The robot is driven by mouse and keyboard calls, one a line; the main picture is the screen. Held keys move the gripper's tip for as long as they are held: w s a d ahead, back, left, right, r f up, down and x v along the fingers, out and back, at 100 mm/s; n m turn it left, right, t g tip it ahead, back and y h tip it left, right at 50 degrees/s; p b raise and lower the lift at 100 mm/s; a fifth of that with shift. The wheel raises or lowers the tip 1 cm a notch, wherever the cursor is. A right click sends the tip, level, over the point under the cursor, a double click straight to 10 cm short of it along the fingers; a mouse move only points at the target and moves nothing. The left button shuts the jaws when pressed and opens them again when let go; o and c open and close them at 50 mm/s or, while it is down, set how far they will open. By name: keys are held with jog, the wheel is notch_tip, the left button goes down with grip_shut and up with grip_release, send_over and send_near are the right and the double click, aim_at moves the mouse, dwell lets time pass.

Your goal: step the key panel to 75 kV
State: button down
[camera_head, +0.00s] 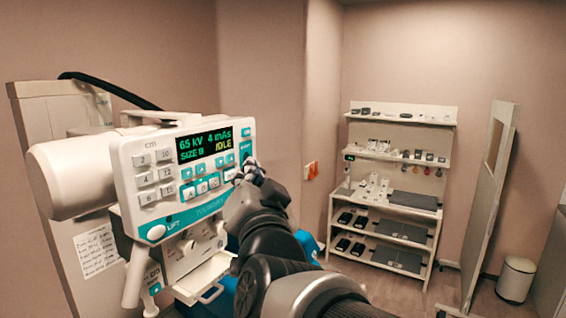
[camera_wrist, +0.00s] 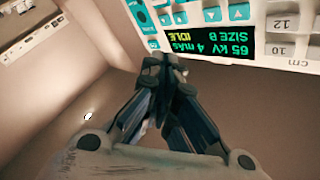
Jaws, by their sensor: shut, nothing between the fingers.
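The key panel (camera_head: 183,174) is a pale, teal-edged control box at left in the head view, with numbered keys, teal arrow keys and a white LIFT key. Its display (camera_head: 205,145) reads 65 kV, 4 mAs, SIZE 8 or similar, IDLE. In the wrist view the display (camera_wrist: 210,42) appears upside down with the same values, and SIZE B or 8. My gripper (camera_head: 250,170) is shut and empty at the panel's right side, below the display. It also shows in the wrist view (camera_wrist: 165,65), its tips close to the panel's edge. Whether they touch a key is hidden.
A white cylindrical housing (camera_head: 72,176) joins the panel's left side. A shelf rack (camera_head: 395,183) with small items and dark plates stands at back right. A tall screen (camera_head: 488,200) and a bin (camera_head: 516,279) are at far right. Some floor between is clear.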

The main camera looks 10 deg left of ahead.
aim_at(201, 169)
jog(key=shift+w+a+p, duration=0.4)
jog(key=shift+w+a, duration=0.05)
jog(key=shift+a, duration=0.7)
jog(key=shift+w+a+p, duration=0.45)
jog(key=shift+w+a, duration=0.05)
jog(key=shift+a, duration=0.6)
jog(key=shift+w+a+p, duration=0.4)
jog(key=shift+w+a, duration=0.05)
jog(key=shift+a, duration=0.7)
jog(key=shift+a, duration=0.1)
jog(key=shift+w+a, duration=0.15)
jog(key=shift+a, duration=0.15)
jog(key=shift+w+a, duration=0.15)
jog(key=shift+a, duration=0.15)
jog(key=shift+d+b, duration=0.15)
jog(key=shift+b, duration=0.15)
jog(key=shift+s+d+b, duration=0.3)
jog(key=shift+d+b, duration=0.1)
jog(key=shift+d, duration=0.2)
